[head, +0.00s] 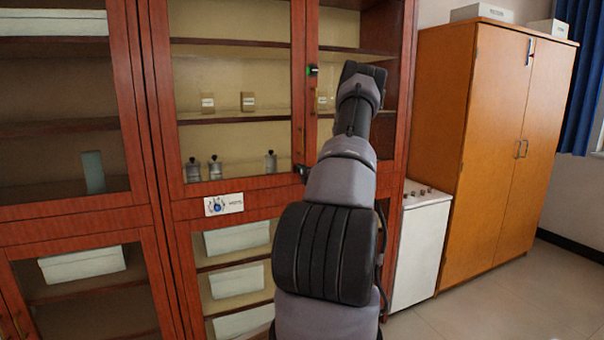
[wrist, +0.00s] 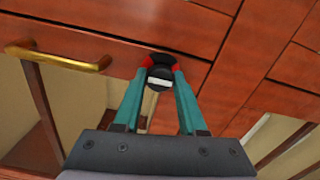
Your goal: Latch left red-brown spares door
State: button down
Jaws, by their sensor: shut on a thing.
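The red-brown cabinet (head: 160,120) has glazed doors in the head view. In the wrist view my gripper (wrist: 160,64) has teal fingers with red tips. The tips are closed on a round black knob (wrist: 158,73) with a white bar, set in red-brown wood. A brass handle (wrist: 62,60) is on the wood to the left of the knob. A small black and green fitting (head: 313,70) is on the frame between the glazed doors. I cannot tell whether the held door is latched.
Bottles (head: 214,167) and small boxes (head: 248,101) stand on shelves behind glass. White boxes (head: 237,280) lie in the lower section. A white low cabinet (head: 420,245) and an orange wooden cupboard (head: 500,150) stand to the right. The floor (head: 510,295) before the cupboard is clear.

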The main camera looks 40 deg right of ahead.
dwell(0.5)
jog(key=shift+c, duration=2.3)
grip_release()
jog(key=v, duration=1.1)
jog(key=shift+d+f, duration=0.1)
jog(key=shift+d, duration=0.05)
